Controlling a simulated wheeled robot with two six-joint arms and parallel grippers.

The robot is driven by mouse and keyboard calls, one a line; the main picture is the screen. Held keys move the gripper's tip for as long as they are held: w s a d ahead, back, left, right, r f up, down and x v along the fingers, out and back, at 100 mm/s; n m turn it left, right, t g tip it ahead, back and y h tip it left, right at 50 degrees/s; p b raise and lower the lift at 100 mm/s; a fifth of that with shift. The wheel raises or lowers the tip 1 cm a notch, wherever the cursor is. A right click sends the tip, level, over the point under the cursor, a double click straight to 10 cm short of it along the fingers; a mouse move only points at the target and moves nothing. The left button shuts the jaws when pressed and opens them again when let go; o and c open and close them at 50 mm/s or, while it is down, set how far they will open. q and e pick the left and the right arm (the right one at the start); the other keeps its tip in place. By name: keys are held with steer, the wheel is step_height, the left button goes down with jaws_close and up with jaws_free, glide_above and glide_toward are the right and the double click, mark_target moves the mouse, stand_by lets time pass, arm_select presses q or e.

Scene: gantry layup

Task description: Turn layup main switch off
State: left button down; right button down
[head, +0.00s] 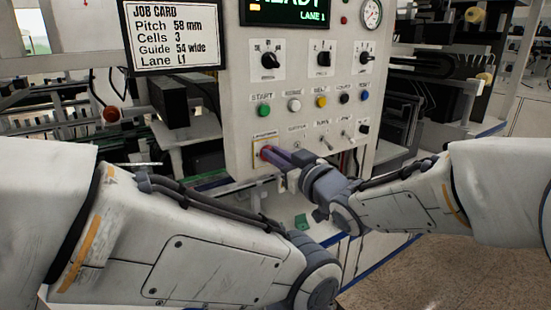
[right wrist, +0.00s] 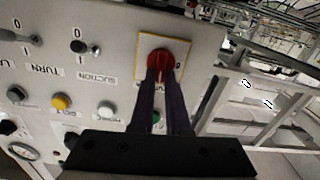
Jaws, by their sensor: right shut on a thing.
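The layup main switch (head: 265,153) is a red rotary knob on a yellow-edged white plate at the lower left of the control panel. In the right wrist view the red knob (right wrist: 160,62) sits between the fingertips of my right gripper (right wrist: 163,72). My right gripper (head: 272,155) is shut on the knob, with its dark purple fingers reaching in from the right. The knob's exact pointing direction is hidden by the fingers. My left arm crosses the lower left of the head view, but its gripper is not visible.
The control panel (head: 240,130) carries a green start button (head: 264,110), other coloured buttons, rotary selectors and toggle switches (head: 327,143) close to my right gripper. A job card (head: 172,35) is at the upper left. A gauge (head: 372,14) is at the upper right.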

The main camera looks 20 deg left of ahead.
steer(key=shift+s+a+f+n+b, duration=0.1)
steer(key=shift+f+n+b, duration=0.1)
steer(key=shift+n+b, duration=2.35)
steer(key=shift+s+a+f+n+b, duration=0.1)
steer(key=shift+s+f+n+b, duration=0.05)
steer(key=shift+n+b, duration=2.4)
steer(key=shift+s+a+f+n+b, duration=0.1)
steer(key=shift+f+n+b, duration=0.1)
steer(key=shift+n+b, duration=2.35)
steer(key=shift+n+p, duration=0.5)
steer(key=shift+n, duration=0.35)
steer(key=c, duration=0.9)
jaws_free()
steer(key=p+v, duration=0.1)
steer(key=v, duration=0.9)
steer(key=shift+d, duration=0.2)
steer(key=shift+s, duration=0.1)
